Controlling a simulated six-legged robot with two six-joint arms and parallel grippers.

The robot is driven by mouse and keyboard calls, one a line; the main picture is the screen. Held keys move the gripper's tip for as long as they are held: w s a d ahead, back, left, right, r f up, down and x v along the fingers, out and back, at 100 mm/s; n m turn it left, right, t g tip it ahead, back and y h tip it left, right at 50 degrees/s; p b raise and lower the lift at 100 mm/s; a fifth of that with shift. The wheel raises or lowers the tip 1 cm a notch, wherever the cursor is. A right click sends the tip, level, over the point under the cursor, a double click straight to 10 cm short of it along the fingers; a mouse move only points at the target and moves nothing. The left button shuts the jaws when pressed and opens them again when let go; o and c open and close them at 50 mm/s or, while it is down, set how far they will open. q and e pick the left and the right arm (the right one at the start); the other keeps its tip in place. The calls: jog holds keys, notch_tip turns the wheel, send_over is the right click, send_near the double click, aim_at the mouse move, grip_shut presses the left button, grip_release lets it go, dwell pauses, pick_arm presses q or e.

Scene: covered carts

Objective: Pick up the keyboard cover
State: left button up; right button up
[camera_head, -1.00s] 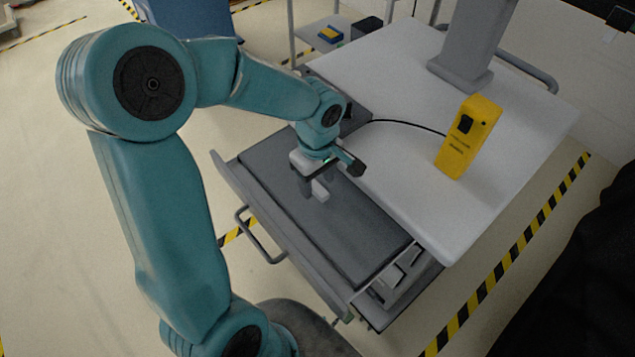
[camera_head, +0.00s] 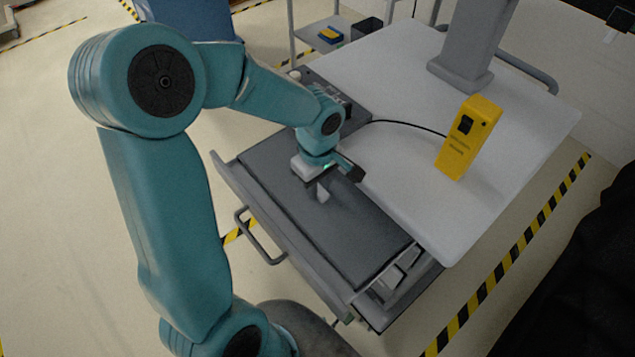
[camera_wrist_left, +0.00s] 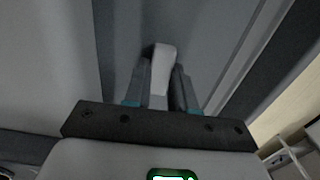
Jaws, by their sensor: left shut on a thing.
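The keyboard cover (camera_head: 355,240) is a flat dark grey panel lying in the pulled-out tray of the cart, with a small light handle (camera_head: 322,195) standing on it. My left gripper (camera_head: 322,184) is over the cover and shut on this handle. In the left wrist view, the pale handle (camera_wrist_left: 161,70) sits between the two fingers of the gripper (camera_wrist_left: 162,80), and the grey cover (camera_wrist_left: 125,35) spreads beneath. The cover looks level in the tray. I cannot tell whether it is lifted at all. My right gripper is not in view.
The white cart top (camera_head: 420,170) lies right of the tray, carrying a yellow device (camera_head: 468,140) with a black cable and a grey column (camera_head: 470,45). A grey side handle (camera_head: 258,240) sticks out at the tray's left. A shelf cart (camera_head: 330,40) stands behind.

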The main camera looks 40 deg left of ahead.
pick_arm(q)
jog(key=shift+r, duration=0.15)
jog(key=shift+r+p, duration=0.65)
jog(key=shift+r, duration=0.3)
jog(key=shift+s, duration=0.1)
jog(key=shift+s+a+b, duration=0.15)
jog(key=shift+s+b, duration=0.5)
jog(key=shift+s, duration=1.05)
jog(key=shift+r, duration=0.2)
notch_tip(320, 180, up, 9)
jog(key=p, duration=0.6)
jog(key=shift+f+p, duration=0.2)
jog(key=shift+p, duration=0.15)
dwell(1.0)
jog(key=shift+s, duration=0.15)
dwell(0.5)
